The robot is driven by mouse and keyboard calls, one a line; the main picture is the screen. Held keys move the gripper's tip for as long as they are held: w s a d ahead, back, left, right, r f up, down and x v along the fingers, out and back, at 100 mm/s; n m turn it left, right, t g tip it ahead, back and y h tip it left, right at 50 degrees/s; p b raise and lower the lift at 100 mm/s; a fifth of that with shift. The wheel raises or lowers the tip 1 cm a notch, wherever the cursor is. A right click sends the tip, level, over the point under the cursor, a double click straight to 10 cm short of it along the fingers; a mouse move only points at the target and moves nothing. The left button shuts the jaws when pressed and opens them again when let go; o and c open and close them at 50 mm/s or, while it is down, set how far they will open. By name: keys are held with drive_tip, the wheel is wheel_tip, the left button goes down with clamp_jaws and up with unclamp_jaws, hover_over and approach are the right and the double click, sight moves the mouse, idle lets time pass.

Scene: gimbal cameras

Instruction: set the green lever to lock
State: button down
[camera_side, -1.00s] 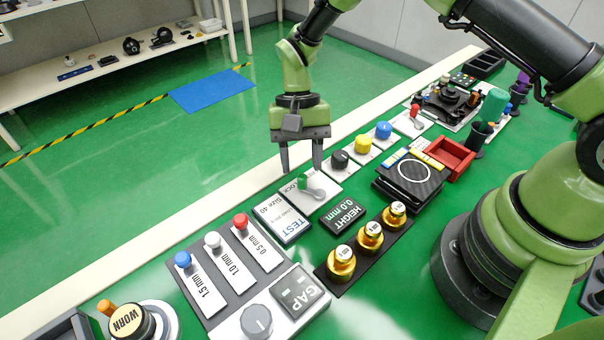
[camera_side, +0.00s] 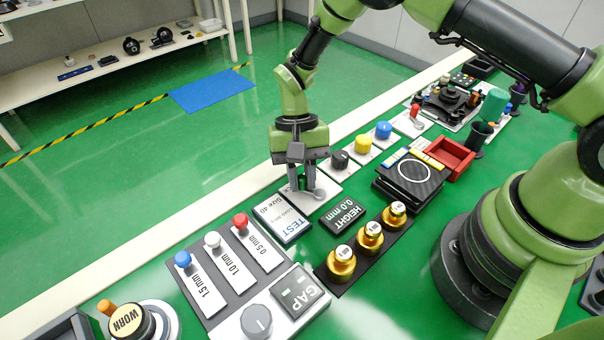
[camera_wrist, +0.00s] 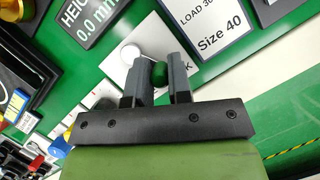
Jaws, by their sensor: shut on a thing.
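The green lever has a green knob that shows between my fingers in the wrist view (camera_wrist: 158,74). Its pale plate (camera_side: 326,196) lies on the green bench, and a round grey pivot (camera_side: 318,195) shows on it. The word LOCK on the plate is mostly hidden by my gripper; only a last letter shows in the wrist view. My gripper (camera_side: 302,188) is down at the plate, pointing downward, with its fingers shut on the green knob. In the side view the fingers cover most of the knob.
A TEST card (camera_side: 283,217) lies just left of the plate, and a HEIGHT display (camera_side: 342,214) in front. Black (camera_side: 340,159), yellow (camera_side: 363,144) and blue (camera_side: 383,130) knobs stand to the right. Gold weights (camera_side: 369,236) stand nearer the camera.

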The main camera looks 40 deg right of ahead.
drive_tip(key=shift+a+n, duration=0.15)
drive_tip(key=shift+n, duration=0.35)
drive_tip(key=c, duration=1.1)
unclamp_jaws()
drive_tip(key=shift+s, duration=0.1)
drive_tip(key=shift+o, duration=0.2)
drive_tip(key=v, duration=1)
drive_tip(key=shift+a+r, duration=0.1)
